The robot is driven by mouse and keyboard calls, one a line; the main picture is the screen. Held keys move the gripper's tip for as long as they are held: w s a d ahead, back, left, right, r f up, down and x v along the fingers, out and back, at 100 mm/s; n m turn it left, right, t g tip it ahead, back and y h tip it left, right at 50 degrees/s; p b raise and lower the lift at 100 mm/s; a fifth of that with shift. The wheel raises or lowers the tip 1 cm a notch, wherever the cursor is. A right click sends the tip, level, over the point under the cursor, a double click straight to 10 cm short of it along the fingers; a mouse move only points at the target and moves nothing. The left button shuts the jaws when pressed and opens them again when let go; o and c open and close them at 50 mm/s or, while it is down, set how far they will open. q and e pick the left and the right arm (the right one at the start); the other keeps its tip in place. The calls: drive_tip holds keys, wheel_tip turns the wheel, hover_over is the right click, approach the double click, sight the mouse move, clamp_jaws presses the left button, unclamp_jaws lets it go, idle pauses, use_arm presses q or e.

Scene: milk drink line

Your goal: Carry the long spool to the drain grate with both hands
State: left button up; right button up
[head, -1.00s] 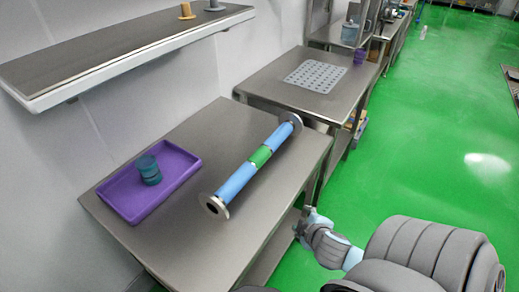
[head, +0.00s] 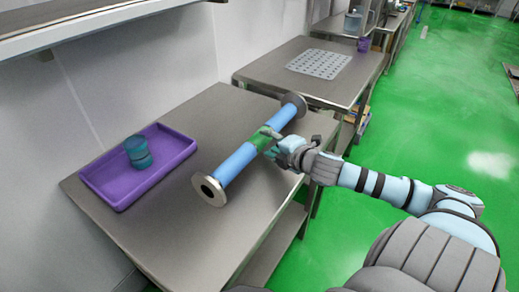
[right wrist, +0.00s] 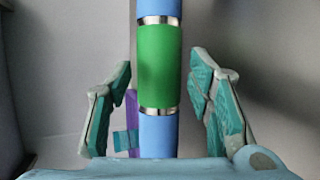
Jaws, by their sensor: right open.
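The long spool (head: 238,163) lies on the near steel table. It has blue tube sections, a green middle band and a round metal flange at each end. My right gripper (head: 268,143) is open at the green band, reaching in from the right. In the right wrist view the spool's green band (right wrist: 159,65) runs between the two spread fingers (right wrist: 158,105), with a gap on each side. The drain grate (head: 319,64) is a grey perforated plate on the farther steel table. My left gripper is out of view.
A purple tray (head: 120,200) holding teal round pieces (head: 138,150) sits left of the spool on the near table (head: 190,235). A gap separates the near table from the far table (head: 272,70). A wall shelf (head: 70,25) hangs at upper left.

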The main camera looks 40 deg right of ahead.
sight(264, 141)
drive_tip(key=x, duration=0.1)
drive_tip(key=b+x, duration=0.2)
drive_tip(key=x, duration=0.1)
drive_tip(key=shift+a, duration=0.25)
drive_tip(key=shift+w+f, duration=0.2)
drive_tip(key=shift+w, duration=0.35)
drive_tip(key=shift+s+r, duration=0.1)
drive_tip(key=shift+s, duration=0.05)
drive_tip(key=c, duration=0.6)
clamp_jaws()
